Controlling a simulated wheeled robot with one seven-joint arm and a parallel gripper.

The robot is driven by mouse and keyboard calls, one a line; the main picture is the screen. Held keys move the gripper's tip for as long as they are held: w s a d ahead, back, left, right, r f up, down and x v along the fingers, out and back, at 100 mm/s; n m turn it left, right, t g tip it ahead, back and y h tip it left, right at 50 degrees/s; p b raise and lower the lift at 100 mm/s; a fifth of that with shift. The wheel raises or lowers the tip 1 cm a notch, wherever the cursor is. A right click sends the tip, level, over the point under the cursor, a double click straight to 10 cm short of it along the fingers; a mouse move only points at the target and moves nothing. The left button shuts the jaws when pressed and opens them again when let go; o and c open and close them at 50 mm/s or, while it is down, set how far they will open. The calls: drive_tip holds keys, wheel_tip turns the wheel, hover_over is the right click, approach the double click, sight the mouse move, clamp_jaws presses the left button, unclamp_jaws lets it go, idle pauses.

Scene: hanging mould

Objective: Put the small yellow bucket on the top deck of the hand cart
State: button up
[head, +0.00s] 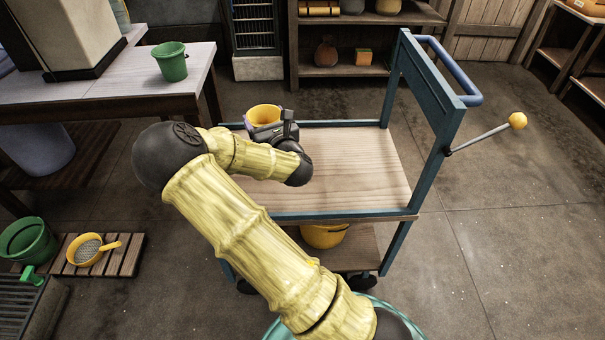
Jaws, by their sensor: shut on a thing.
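The small yellow bucket (264,113) is upright in my gripper (270,128), at the back left part of the hand cart's top deck (355,170). My gripper is shut on the bucket; its fingertips are partly hidden by my arm and wrist. The bucket's base is hidden, so I cannot tell whether it touches the deck or hangs just above it. The wooden deck has a blue-green frame and looks otherwise bare. A second yellow bucket (324,237) stands on the cart's lower shelf, partly hidden under the deck.
A table with a green bucket (171,62) stands at the left. The cart's blue handle (452,70) and a yellow-knobbed lever (516,121) stick out at the right. A slatted pallet with a yellow bowl (86,250) lies at lower left. Floor at right is clear.

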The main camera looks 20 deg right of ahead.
wheel_tip(320, 180, down, 6)
drive_tip(key=shift+f+b, duration=0.1)
drive_tip(key=shift+b, duration=1.1)
drive_tip(key=shift+d, duration=0.1)
drive_tip(key=shift+s+f, duration=0.1)
drive_tip(key=shift+f, duration=0.1)
drive_tip(key=shift+f+b, duration=0.8)
drive_tip(key=shift+f, duration=0.85)
